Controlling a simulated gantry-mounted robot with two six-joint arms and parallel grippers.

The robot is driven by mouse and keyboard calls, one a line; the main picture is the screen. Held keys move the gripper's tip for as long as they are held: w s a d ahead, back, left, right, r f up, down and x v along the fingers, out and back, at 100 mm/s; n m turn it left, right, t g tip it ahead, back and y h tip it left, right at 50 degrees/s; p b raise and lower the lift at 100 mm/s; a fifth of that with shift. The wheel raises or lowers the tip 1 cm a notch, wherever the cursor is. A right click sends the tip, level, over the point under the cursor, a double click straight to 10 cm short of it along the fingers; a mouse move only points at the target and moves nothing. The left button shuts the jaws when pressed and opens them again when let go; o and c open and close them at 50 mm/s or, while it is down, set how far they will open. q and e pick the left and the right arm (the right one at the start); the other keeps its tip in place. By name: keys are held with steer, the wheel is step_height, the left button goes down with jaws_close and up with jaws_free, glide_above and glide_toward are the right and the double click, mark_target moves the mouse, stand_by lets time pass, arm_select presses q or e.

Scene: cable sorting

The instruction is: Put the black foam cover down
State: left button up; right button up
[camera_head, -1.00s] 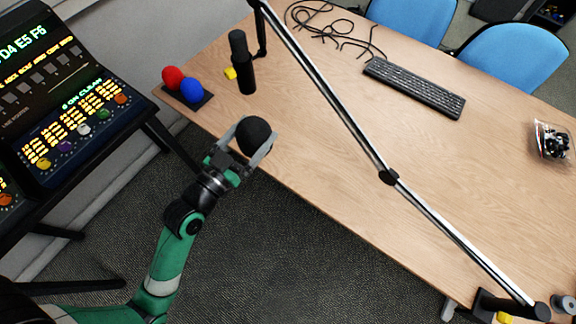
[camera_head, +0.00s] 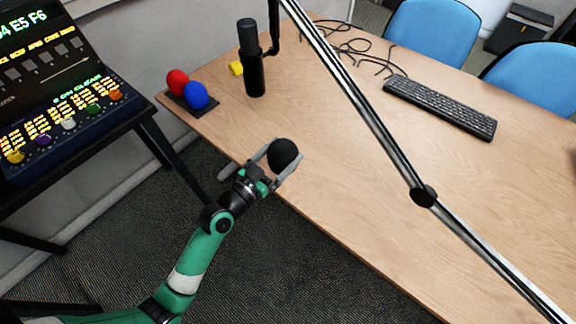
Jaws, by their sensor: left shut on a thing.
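The black foam cover (camera_head: 284,155) is a round black ball. My left gripper (camera_head: 278,160) is shut on it, with one grey finger on each side, and holds it at the table's near left edge. I cannot tell whether the cover touches the wooden table (camera_head: 330,190). A red foam cover (camera_head: 178,83) and a blue foam cover (camera_head: 195,95) sit on a small dark tray (camera_head: 207,109) at the table's left corner. My right gripper is not in view.
A black microphone (camera_head: 252,65) on a boom arm (camera_head: 370,115) stands behind the covers; the arm crosses above the table. A yellow item (camera_head: 236,68), a black cable (camera_head: 365,45) and a keyboard (camera_head: 440,107) lie further back. Bare tabletop surrounds the gripper's far side.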

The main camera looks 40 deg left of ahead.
arm_select(q)
steer(key=f, duration=0.1)
steer(key=w+f+b, duration=0.1)
steer(key=w+f, duration=0.1)
steer(key=shift+a+f, duration=0.15)
steer(key=shift+a, duration=0.25)
steer(key=shift+w, duration=0.15)
steer(key=shift+w+a+f+b, duration=0.1)
steer(key=shift+w+f+b, duration=0.1)
steer(key=shift+f+b, duration=0.9)
steer(key=shift+w+a+f+b, duration=0.1)
steer(key=shift+w+f+b, duration=0.05)
steer(key=shift+f+b, duration=0.9)
steer(key=o, duration=1)
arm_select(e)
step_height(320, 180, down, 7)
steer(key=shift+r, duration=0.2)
arm_select(q)
steer(key=shift+r, duration=0.15)
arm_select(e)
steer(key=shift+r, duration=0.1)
arm_select(q)
steer(key=shift+s+r+p, duration=0.1)
steer(key=shift+p, duration=0.35)
steer(key=s+d+b, duration=0.1)
steer(key=s, duration=1)
steer(key=shift+s+f, duration=0.2)
steer(key=shift+s, duration=0.2)
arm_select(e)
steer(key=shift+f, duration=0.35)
